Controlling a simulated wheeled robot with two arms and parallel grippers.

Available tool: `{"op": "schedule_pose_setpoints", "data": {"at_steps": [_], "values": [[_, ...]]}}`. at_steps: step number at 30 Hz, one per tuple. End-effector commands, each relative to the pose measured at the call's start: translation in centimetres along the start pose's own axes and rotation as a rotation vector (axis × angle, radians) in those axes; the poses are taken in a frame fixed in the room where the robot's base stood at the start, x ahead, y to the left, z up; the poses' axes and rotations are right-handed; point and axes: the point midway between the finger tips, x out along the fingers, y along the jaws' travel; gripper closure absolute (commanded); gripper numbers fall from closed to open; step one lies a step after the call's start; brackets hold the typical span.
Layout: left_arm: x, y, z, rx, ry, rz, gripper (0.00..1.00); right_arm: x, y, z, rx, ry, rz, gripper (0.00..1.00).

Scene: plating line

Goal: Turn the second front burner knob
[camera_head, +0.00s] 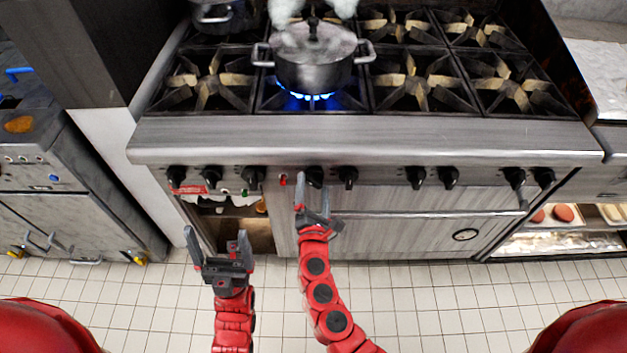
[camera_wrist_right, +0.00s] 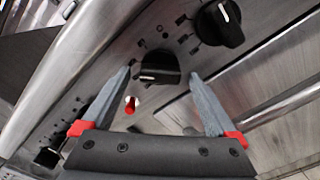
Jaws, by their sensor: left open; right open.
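A row of black knobs runs along the stove's steel front panel. One black knob (camera_head: 315,174), just right of a small red indicator (camera_head: 283,180), is at my right gripper (camera_head: 313,184). In the right wrist view this knob (camera_wrist_right: 158,68) shows between the two open fingertips, its white mark visible. I cannot tell whether the fingers touch it. The neighbouring knob (camera_head: 348,175) stands to its right and also shows in the wrist view (camera_wrist_right: 218,22). My left gripper (camera_head: 216,236) is open and empty, low in front of the stove at the left.
A steaming lidded pot (camera_head: 313,70) stands on a front burner with a blue flame (camera_head: 312,97). The front rail (camera_head: 400,150) juts out above the knobs. An oven door handle (camera_head: 430,214) lies below right. Tiled floor is clear in front.

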Motion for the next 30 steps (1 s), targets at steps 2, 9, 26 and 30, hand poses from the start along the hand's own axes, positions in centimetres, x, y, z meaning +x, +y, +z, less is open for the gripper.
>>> {"op": "schedule_pose_setpoints", "data": {"at_steps": [2,9,26,30], "values": [[0.1,0.0,0.0,0.000,0.000,0.000,0.06,1.0,0.0,0.1,0.001,-0.003,-0.002,0.06],[0.1,0.0,0.0,0.000,0.000,0.000,0.06,2.1,0.0,0.0,0.000,0.000,0.000,0.06],[0.1,0.0,0.0,0.000,0.000,0.000,0.06,2.0,0.0,0.0,0.000,0.001,0.000,0.73],[0.1,0.0,0.0,0.000,0.000,0.000,0.06,2.0,0.0,0.0,0.000,0.001,0.000,0.88]]}}
